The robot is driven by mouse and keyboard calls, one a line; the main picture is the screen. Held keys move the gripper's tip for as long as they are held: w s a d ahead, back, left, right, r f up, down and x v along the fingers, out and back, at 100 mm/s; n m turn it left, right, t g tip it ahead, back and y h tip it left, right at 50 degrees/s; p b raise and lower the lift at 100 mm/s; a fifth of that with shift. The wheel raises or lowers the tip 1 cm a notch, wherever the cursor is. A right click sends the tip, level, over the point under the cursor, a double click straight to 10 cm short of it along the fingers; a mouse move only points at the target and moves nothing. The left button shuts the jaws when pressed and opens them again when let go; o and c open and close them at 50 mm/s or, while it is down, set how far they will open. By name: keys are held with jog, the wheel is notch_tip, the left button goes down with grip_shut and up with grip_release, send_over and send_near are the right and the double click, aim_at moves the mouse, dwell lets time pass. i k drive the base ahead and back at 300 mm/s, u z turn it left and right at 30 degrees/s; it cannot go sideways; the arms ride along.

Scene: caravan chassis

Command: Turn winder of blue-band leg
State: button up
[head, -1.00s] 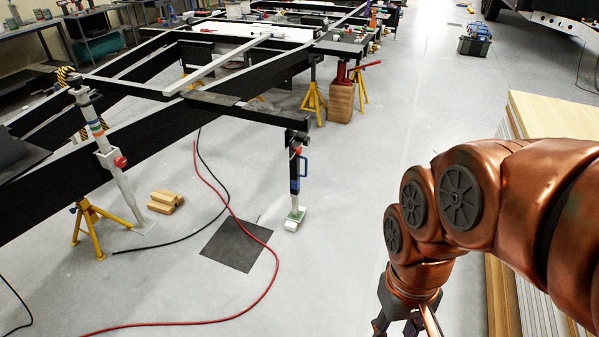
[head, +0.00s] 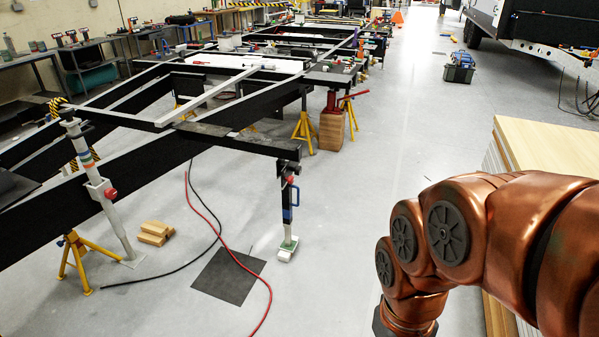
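A dark and white support leg (head: 288,216) stands upright under the front corner of the black chassis frame. It has a blue band around its middle, a red knob (head: 291,180) near its top and a green and white foot on the floor. My copper arm is at the lower right, apart from the leg. My gripper is below the picture's bottom edge, out of sight.
Another pale leg (head: 108,205) with coloured bands stands at the left, beside a yellow stand (head: 73,262) and wood blocks (head: 154,233). A black mat (head: 229,276), a red hose (head: 262,290) and a black cable lie on the floor. Pale boards (head: 545,150) are at the right. Floor between leg and arm is clear.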

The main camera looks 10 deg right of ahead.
aim_at(298, 170)
jog(key=z, duration=0.95)
jog(key=i, duration=2.35)
jog(key=u, duration=2.5)
